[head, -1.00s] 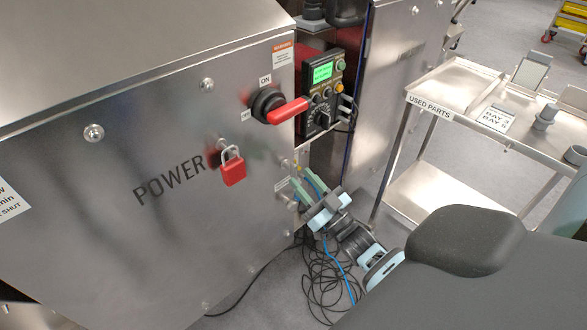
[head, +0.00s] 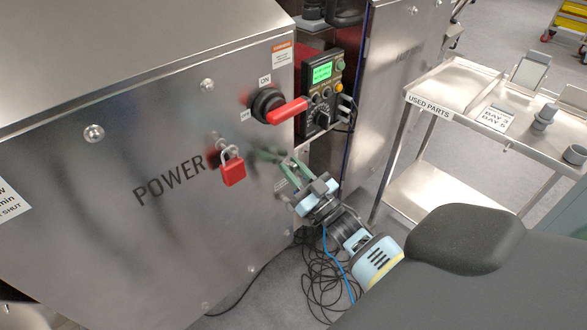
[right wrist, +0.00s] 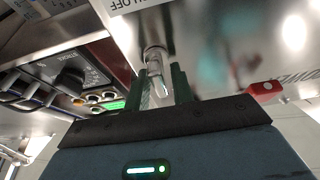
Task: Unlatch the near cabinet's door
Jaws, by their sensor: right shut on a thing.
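The near cabinet is the brushed-steel box marked POWER (head: 120,235), and its front panel looks closed. My right gripper (head: 288,167) has its green fingers at the right edge of this panel, below the red-handled switch (head: 285,108). In the right wrist view, my right gripper (right wrist: 163,88) is shut on a small metal latch (right wrist: 155,62) that sticks out from the steel. The latch's tip shows between the fingers; in the head view the fingers hide it. A red padlock (head: 232,168) hangs left of the gripper. My left gripper is not in view.
A control panel with a green screen (head: 322,72) sits just right of the cabinet edge. Black and blue cables (head: 325,275) lie on the floor below my right arm. A USED PARTS cart (head: 470,118) stands to the right, with grey floor around it.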

